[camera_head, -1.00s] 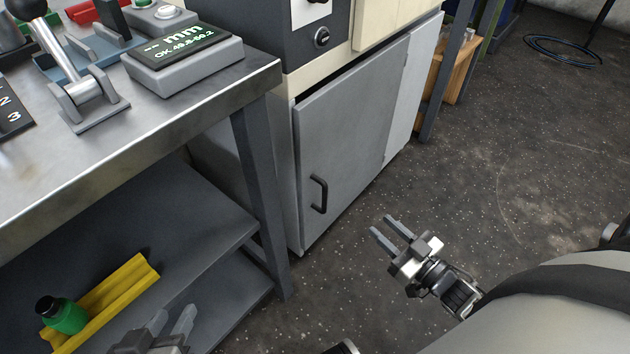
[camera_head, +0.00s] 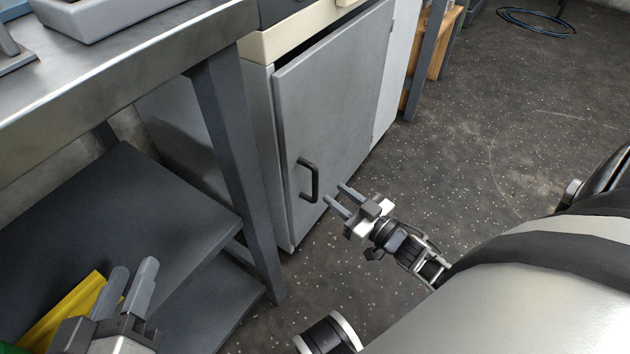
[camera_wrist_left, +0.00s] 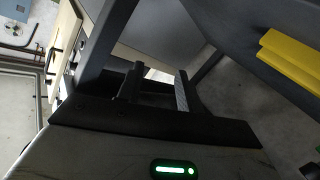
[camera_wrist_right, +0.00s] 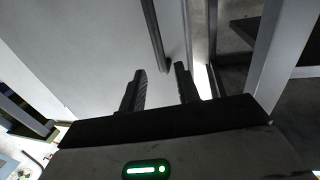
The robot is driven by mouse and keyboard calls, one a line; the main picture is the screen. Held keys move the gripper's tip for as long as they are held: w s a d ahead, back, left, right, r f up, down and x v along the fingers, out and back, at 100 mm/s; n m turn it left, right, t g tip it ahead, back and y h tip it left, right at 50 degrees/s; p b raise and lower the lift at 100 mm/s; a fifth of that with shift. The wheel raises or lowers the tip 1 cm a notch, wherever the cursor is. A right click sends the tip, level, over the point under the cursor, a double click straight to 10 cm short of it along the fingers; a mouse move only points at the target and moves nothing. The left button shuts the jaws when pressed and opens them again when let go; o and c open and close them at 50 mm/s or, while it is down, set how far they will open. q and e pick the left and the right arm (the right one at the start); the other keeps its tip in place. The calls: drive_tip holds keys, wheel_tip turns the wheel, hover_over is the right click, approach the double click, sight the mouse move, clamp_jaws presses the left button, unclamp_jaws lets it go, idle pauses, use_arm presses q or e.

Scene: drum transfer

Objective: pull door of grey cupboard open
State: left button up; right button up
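The grey cupboard door (camera_head: 335,105) looks shut or nearly so, with a dark gap along its top edge. Its black bar handle (camera_head: 309,180) stands upright near the door's left edge. My right gripper (camera_head: 336,194) is open, empty and close to the handle, just to its right in the head view. In the right wrist view the handle (camera_wrist_right: 155,38) reaches down to just ahead of and between the open fingers (camera_wrist_right: 160,85). Contact is not visible. My left gripper (camera_head: 128,285) is open and empty at lower left, by the bench shelves; its fingers also show in the left wrist view (camera_wrist_left: 155,85).
A steel-topped bench (camera_head: 130,70) stands left of the cupboard, its dark leg (camera_head: 238,170) close to the door's handle side. A yellow angled piece (camera_head: 65,310) lies on a lower shelf (camera_head: 120,225). The speckled floor to the right is clear, with a coiled hose (camera_head: 535,22) far back.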

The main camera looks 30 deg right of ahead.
drive_tip(key=b, duration=0.2)
hover_over(316, 201)
drive_tip(key=shift+w+d, duration=0.15)
drive_tip(key=shift+w, duration=0.2)
clamp_jaws()
use_arm(q)
drive_tip(key=shift+d+r+n+t+h, duration=0.3)
drive_tip(key=shift+r+n+t+h, duration=0.1)
drive_tip(key=shift+r+h, duration=0.1)
